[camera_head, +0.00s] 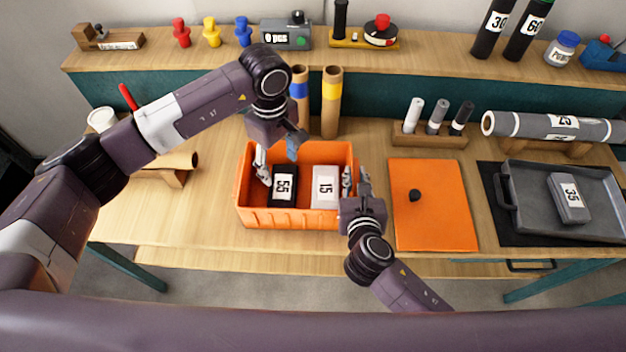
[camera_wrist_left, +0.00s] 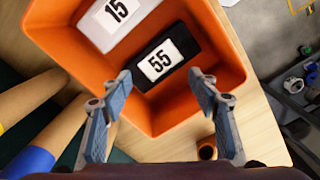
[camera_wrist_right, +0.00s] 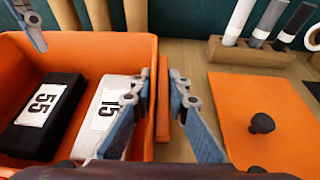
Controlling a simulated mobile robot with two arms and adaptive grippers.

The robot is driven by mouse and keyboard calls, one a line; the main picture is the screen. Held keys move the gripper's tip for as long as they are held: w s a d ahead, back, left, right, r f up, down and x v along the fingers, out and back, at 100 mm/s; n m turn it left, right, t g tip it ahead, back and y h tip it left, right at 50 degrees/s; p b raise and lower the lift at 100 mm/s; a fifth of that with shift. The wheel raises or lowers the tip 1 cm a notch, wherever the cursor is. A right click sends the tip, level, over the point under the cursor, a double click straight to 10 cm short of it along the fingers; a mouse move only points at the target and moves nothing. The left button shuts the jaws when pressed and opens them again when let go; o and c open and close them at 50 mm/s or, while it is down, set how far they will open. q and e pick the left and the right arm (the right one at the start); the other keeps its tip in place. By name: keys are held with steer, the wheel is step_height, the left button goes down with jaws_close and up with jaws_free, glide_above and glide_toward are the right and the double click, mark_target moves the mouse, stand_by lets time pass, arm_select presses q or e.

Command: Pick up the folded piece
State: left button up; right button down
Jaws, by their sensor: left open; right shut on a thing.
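An orange bin (camera_head: 290,219) stands on the table. My right gripper (camera_head: 356,184) is shut on the bin's right wall (camera_wrist_right: 163,100), one finger inside and one outside.
An orange board (camera_head: 432,205) with a black knob lies right of the bin. A grey tray (camera_head: 515,205) holds a grey piece labelled 35 (camera_head: 568,198). Two cardboard tubes (camera_head: 331,115) stand behind the bin. A rack (camera_head: 430,138) holds several small rolls.

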arm_select(q)
steer(key=shift+o, duration=1.2)
steer(key=shift+n, duration=0.3)
steer(key=shift+o, duration=0.3)
steer(key=shift+n, duration=0.4)
steer(key=n, duration=2.4)
glide_above(283, 187)
steer(key=f, duration=0.5)
steer(key=shift+w+d, duration=0.2)
steer(key=shift+d, duration=0.1)
steer(key=shift+s+a+f, duration=0.1)
steer(key=shift+a+f, duration=0.1)
steer(key=shift+f, duration=1.15)
steer(key=shift+s+a+f, duration=0.1)
steer(key=shift+a+f, duration=0.05)
steer(key=shift+f, duration=1.2)
steer(key=shift+c, duration=0.4)
